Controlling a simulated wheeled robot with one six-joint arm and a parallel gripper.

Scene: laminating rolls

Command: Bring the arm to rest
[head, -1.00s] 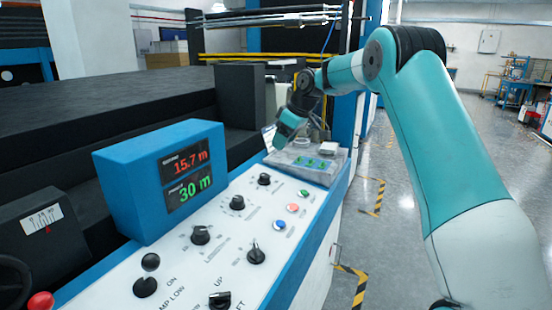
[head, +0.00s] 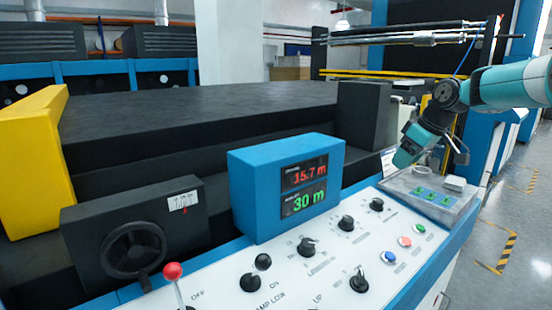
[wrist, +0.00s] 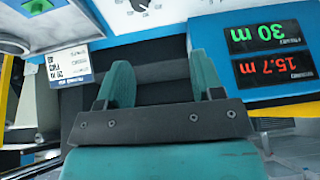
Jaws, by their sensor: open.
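My arm (head: 510,84) comes in from the right edge of the head view. I cannot tell from the head view how far the fingertips are above the panel.
A blue display box (head: 285,185) reading 15.7 m and 30 m stands on the panel, with several knobs and buttons before it. Open floor (head: 510,215) lies at right.

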